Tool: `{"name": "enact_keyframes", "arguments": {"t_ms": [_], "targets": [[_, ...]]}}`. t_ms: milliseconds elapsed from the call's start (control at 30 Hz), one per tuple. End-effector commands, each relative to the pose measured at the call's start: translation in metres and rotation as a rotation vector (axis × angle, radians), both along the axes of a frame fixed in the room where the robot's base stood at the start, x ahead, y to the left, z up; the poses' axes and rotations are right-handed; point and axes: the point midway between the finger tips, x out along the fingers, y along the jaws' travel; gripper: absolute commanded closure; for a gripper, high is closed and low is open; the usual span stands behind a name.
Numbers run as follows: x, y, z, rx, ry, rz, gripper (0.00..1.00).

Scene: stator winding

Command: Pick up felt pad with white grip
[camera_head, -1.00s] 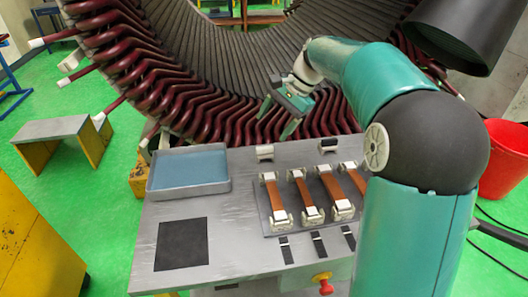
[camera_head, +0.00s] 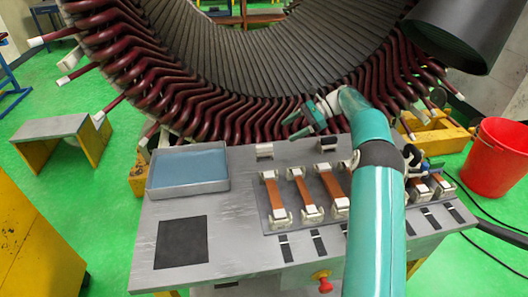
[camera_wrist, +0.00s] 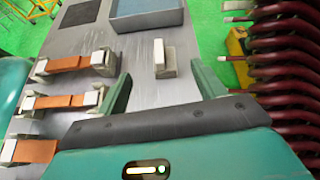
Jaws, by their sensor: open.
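The felt pad with the white grip (camera_head: 264,151) stands at the back edge of the grey table, right of the blue tray. In the wrist view its white grip (camera_wrist: 159,52) rises from a grey base, ahead of and between my fingers. My gripper (camera_head: 290,129) is open and empty, above and a little right of the pad, near the stator coils. Its two green fingers (camera_wrist: 161,75) are spread apart in the wrist view. A similar pad with a black grip (camera_head: 325,145) stands to the right.
A tray with a blue floor (camera_head: 222,185) and a black square (camera_head: 181,242) lie on the left of the table. Several orange strips (camera_head: 304,191) in white clamps fill the middle and right. Dark red stator coils (camera_head: 190,115) rise close behind the table. A red button (camera_head: 325,286) is at the front.

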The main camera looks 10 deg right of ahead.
Motion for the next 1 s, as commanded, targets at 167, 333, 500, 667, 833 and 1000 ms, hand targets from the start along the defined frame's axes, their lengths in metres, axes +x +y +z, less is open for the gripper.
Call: {"name": "enact_keyframes", "arguments": {"t_ms": [167,333,500,667,833,1000], "targets": [[0.005,-0.021,-0.026,0.081,0.059,-0.044,0.31],[0.006,-0.026,-0.035,0.111,0.083,-0.057,0.31],[0.006,-0.009,-0.041,0.114,0.084,-0.056,0.31],[0.005,0.02,-0.053,0.113,0.085,-0.056,0.31],[0.006,0.045,-0.064,0.112,0.083,-0.057,0.31],[0.005,0.055,-0.069,0.112,0.083,-0.057,0.31]]}}
